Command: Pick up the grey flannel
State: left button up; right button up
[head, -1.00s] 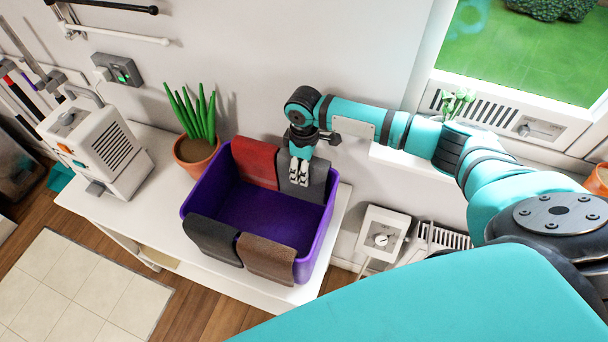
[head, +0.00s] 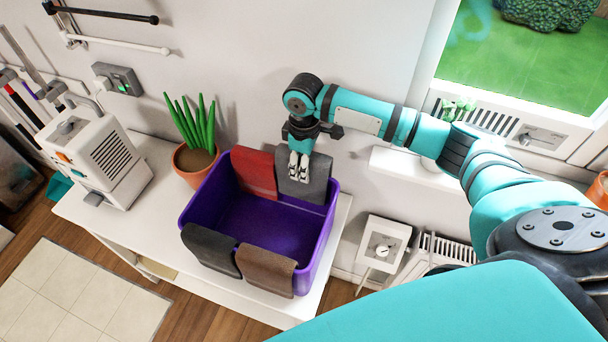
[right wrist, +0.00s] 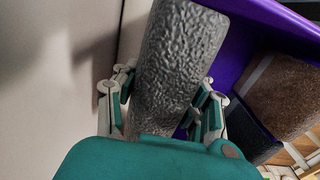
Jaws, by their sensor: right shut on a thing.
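The grey flannel (head: 318,186) hangs over the back right rim of the purple bin (head: 316,247). My right gripper (head: 299,172) reaches down to it from above with its fingers at the cloth. In the right wrist view the grey flannel (right wrist: 180,60) passes between the two fingers of my right gripper (right wrist: 165,88), which is shut on it. The flannel still appears to be at the rim; I cannot tell whether it is clear of it. My left gripper is out of view.
A red flannel (head: 254,172) hangs directly left of the grey one. A dark charcoal flannel (head: 210,249) and a brown flannel (head: 265,270) hang over the front rim. A potted plant (head: 194,163) stands beside the bin on the white table (head: 130,222). The wall is close behind.

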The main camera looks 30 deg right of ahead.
notch_tip(320, 180, up, 13)
jog(key=shift+r+b, duration=0.1)
jog(key=shift+b, duration=0.95)
notch_tip(320, 180, up, 10)
jog(key=p, duration=0.1)
jog(key=shift+f, duration=0.2)
